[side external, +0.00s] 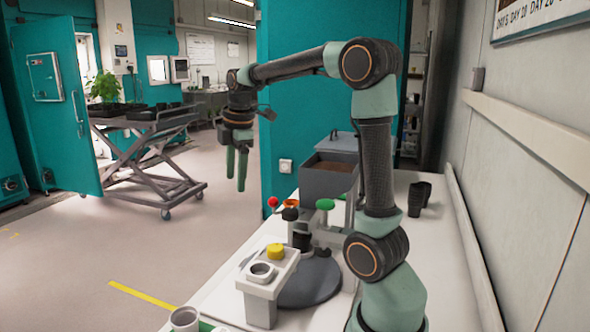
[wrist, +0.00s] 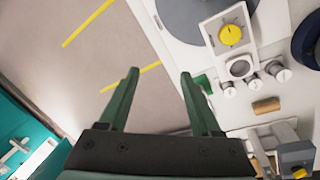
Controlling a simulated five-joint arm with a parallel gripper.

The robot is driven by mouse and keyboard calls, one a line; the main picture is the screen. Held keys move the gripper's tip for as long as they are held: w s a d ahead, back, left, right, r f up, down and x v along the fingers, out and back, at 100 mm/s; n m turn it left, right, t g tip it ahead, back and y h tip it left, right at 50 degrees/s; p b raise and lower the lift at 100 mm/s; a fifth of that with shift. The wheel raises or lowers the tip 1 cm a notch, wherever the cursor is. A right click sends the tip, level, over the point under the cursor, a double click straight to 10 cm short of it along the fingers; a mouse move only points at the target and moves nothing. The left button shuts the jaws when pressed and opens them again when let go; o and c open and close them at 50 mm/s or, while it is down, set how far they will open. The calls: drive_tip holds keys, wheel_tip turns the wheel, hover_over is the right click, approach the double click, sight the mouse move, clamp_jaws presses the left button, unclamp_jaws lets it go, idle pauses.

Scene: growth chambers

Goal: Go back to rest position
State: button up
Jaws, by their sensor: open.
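My gripper (side external: 237,168) hangs fingers down in the side external view, raised well above floor level and out past the left edge of the white bench (side external: 436,285). Its two green fingers are apart with nothing between them. In the wrist view my gripper (wrist: 158,90) also shows open and empty, with floor behind the fingers and the bench edge close to the right finger. My arm is raised and bent, reaching left from its base on the bench.
On the bench are a dark round disc (side external: 310,284), a white stand with a yellow knob (side external: 275,251), a grey soil bin (side external: 328,180) and black pots (side external: 418,197). A wheeled cart (side external: 150,125) with plants stands at the left. The floor (side external: 210,215) between is clear.

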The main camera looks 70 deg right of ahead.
drive_tip(key=s+a+f+m+t, duration=0.1)
drive_tip(key=s+a+m, duration=0.2)
drive_tip(key=a, duration=0.3)
drive_tip(key=s+a+f+m+t, duration=0.1)
drive_tip(key=s+a+m, duration=0.2)
drive_tip(key=a, duration=0.3)
drive_tip(key=s+a+f+m+t+y, duration=0.1)
drive_tip(key=s+a+m, duration=0.2)
drive_tip(key=a+m, duration=0.2)
drive_tip(key=shift+a+t, duration=0.3)
drive_tip(key=shift+a, duration=0.55)
